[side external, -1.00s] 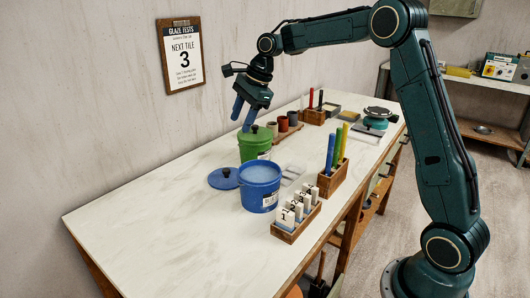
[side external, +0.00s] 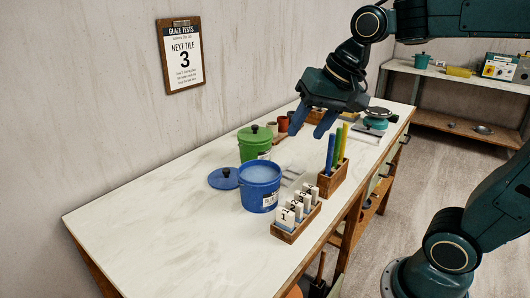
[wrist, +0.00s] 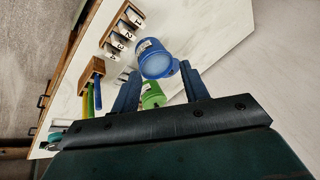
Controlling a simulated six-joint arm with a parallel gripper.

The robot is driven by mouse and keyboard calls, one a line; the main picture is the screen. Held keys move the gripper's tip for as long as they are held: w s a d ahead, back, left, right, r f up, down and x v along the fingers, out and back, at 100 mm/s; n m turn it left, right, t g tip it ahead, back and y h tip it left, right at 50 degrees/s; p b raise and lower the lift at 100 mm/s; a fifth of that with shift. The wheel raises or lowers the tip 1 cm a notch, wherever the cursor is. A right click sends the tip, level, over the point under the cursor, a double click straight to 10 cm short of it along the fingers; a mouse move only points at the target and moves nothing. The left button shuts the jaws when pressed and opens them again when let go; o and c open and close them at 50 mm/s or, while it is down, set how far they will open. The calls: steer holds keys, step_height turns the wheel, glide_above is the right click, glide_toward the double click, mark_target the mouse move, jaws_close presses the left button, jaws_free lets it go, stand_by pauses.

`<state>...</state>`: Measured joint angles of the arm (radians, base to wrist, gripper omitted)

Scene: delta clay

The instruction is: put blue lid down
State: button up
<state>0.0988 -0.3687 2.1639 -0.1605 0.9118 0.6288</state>
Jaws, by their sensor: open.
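The blue lid (side external: 224,178) lies flat on the worktop, left of and behind the blue pot (side external: 260,188). The pot is uncovered and shows a pale blue content; in the wrist view the pot (wrist: 156,60) is ahead of the fingers, and part of the lid (wrist: 175,66) shows beside it. The green pot (side external: 254,145) stands behind with its lid on. My gripper (side external: 308,132) is open and empty, raised above the bench, to the right of the green pot. In the wrist view the open fingers (wrist: 160,85) have nothing between them.
A wooden rack of numbered tiles (side external: 296,216) and a wooden block with coloured tools (side external: 334,172) stand along the front edge. Small cups (side external: 283,124) and a turntable (side external: 376,118) are farther back. The near left of the worktop (side external: 150,225) is clear.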

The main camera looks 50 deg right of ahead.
steer(key=s+f+n, duration=0.4)
steer(key=s+n, duration=0.2)
steer(key=s, duration=0.5)
steer(key=shift+f+n+t+h, duration=0.3)
